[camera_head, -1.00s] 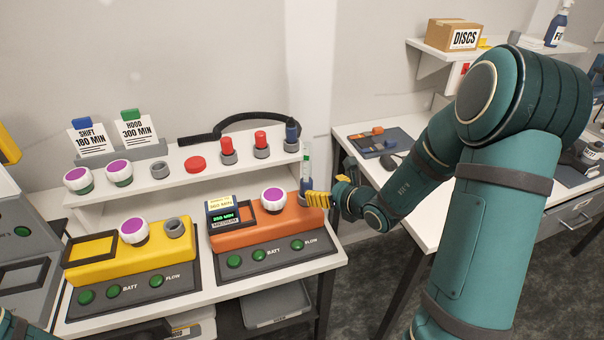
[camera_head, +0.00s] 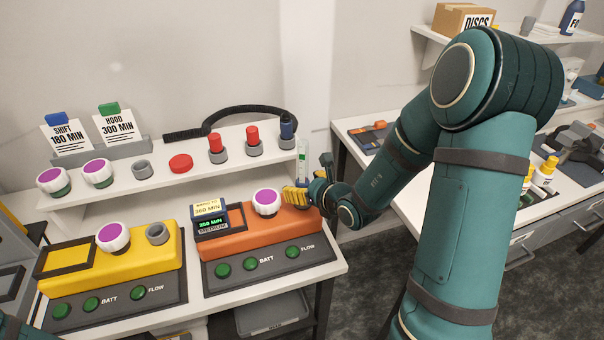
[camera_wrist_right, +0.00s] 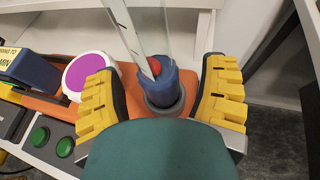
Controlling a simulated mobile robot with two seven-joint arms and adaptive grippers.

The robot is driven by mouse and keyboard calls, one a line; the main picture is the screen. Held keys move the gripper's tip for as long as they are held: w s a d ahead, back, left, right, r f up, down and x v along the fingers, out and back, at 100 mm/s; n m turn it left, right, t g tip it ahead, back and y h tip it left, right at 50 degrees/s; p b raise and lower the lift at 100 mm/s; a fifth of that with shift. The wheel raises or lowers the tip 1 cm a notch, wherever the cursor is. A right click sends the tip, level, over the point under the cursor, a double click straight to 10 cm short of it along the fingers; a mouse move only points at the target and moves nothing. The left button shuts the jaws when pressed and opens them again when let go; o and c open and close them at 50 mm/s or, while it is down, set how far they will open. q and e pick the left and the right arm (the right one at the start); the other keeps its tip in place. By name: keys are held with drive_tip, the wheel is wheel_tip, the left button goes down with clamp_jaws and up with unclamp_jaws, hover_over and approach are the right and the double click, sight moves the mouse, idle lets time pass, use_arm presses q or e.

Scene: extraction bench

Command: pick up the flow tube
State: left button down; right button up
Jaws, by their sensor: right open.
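The flow tube is a clear upright tube (camera_head: 303,162) with a green mark, standing at the right end of the orange unit (camera_head: 232,238). In the right wrist view its blue lower part (camera_wrist_right: 158,88) sits in a grey ring, with a red piece inside the clear tube (camera_wrist_right: 146,35). My right gripper (camera_head: 297,197) is low at the tube; its yellow fingers hide the tube's base in the head view. In the right wrist view the open fingers (camera_wrist_right: 164,80) stand on either side of the blue part, with gaps on both sides. My left gripper is out of view.
A yellow unit (camera_head: 112,262) stands left of the orange one. A purple-topped white knob (camera_head: 266,203) is close left of my right gripper. Behind is a raised shelf (camera_head: 120,198) with knobs, red and blue plugs and a black hose. A second table (camera_head: 400,210) stands right.

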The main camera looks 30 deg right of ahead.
drive_tip(key=shift+w+f, duration=0.15)
drive_tip(key=shift+w, duration=0.2)
drive_tip(key=shift+s, duration=0.15)
clamp_jaws()
drive_tip(key=shift+r, duration=0.2)
